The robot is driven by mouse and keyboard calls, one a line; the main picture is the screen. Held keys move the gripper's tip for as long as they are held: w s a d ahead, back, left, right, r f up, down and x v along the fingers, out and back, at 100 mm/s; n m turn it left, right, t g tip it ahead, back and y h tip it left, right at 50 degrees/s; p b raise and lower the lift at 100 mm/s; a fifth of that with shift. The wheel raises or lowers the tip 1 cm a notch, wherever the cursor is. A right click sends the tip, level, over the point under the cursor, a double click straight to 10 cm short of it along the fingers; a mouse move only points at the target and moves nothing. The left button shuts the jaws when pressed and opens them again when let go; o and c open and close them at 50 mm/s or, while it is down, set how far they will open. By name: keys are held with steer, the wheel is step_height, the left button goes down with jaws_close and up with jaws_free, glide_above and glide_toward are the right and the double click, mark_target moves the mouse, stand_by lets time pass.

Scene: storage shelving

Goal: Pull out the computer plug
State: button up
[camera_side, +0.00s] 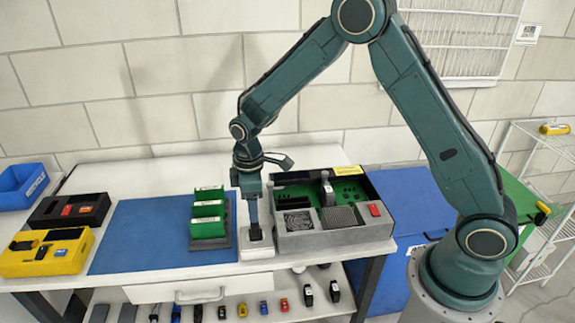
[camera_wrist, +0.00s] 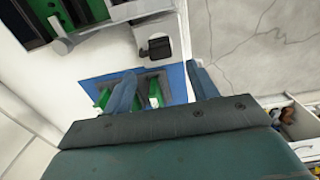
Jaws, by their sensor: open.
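An open grey computer case (camera_side: 345,236) with a green board inside stands on the white table, right of centre. An upright grey piece (camera_side: 327,192) stands in it and may be the plug; I cannot tell for certain. The case's green and dark edge shows at the wrist view's upper left. A white block (camera_side: 256,245) stands left of the case; in the wrist view a white block (camera_wrist: 150,29) has a dark top part. My gripper (camera_side: 254,230) points down over the white block in the side view. In the wrist view my gripper (camera_wrist: 163,86) has its fingers apart with nothing clearly held.
Green cards stand in a grey rack (camera_side: 212,248) close left of my gripper. A blue mat (camera_side: 138,238) lies farther left, then a yellow tray (camera_side: 45,262) and a black tray (camera_side: 45,221). A blue bin (camera_side: 20,185) stands at the far left. The mat's left part is free.

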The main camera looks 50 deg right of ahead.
mark_target(255, 226)
steer(key=shift+f, duration=0.1)
steer(key=shift+f, duration=4.4)
jaws_close()
steer(key=shift+r, duration=0.1)
steer(key=shift+r, duration=0.2)
steer(key=shift+r, duration=0.7)
steer(key=shift+r, duration=0.35)
